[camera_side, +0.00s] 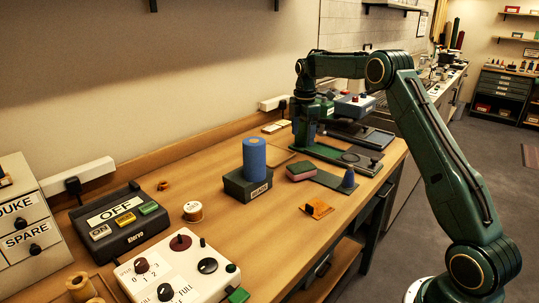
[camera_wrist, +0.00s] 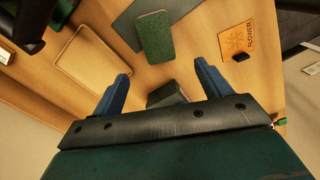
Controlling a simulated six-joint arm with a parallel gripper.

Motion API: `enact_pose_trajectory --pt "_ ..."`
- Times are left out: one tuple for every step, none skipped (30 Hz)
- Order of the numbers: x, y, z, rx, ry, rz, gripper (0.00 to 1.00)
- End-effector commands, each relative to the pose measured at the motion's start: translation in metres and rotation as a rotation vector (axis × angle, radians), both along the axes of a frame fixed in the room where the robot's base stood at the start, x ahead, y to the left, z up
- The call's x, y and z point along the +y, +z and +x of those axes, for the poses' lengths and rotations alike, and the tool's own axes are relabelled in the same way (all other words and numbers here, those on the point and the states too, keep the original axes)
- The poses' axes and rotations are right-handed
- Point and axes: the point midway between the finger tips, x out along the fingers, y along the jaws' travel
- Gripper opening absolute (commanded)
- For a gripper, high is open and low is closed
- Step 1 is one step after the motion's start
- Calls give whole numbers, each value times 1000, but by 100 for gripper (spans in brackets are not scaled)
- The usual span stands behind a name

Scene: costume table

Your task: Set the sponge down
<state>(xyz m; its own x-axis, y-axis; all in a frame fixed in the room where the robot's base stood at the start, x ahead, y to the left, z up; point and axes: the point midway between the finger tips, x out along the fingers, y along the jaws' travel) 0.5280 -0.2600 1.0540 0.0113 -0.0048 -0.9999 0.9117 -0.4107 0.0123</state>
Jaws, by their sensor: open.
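The sponge (camera_side: 300,170), a small block with a green top and pink side, lies on the table at the left end of a flat dark green mat (camera_side: 328,180). In the wrist view the sponge (camera_wrist: 154,37) shows as a green rectangle overlapping the mat (camera_wrist: 122,28). My gripper (camera_side: 307,138) is above the table, behind the sponge in the side view. In the wrist view my gripper (camera_wrist: 161,72) has its two blue fingers spread apart. Nothing is held between them, and the sponge is clear of both fingertips.
A blue cylinder (camera_side: 254,158) stands on a dark labelled block (camera_side: 247,185) left of the sponge. A shallow tan tray (camera_wrist: 93,91) is on the left. Control boxes fill the table's near left.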

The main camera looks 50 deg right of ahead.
Motion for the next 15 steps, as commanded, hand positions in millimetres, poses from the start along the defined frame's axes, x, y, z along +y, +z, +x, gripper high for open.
enact_pose_trajectory --pt "6 8 -2 -8 -13 -4 77" --pt "10 13 -4 -13 -24 -5 77" --pt "15 19 -6 -19 -41 -8 77" --pt "20 25 -8 -26 -56 -10 77" --pt "25 31 -10 -33 -70 -12 77" --pt "32 38 -14 -42 -91 -14 77" --pt "38 44 -17 -48 -109 -16 77" --pt "44 51 -20 -57 -127 -17 77" --pt "52 59 -25 -67 -151 -19 77" --pt "58 64 -29 -76 -170 -20 77" --pt "64 70 -33 -83 -189 -21 77" --pt "72 77 -39 -94 -215 -21 77" --pt "78 82 -43 -101 -233 -21 77" --pt "83 87 -48 -110 -251 -21 77" --pt "91 93 -54 -120 -277 -20 77"
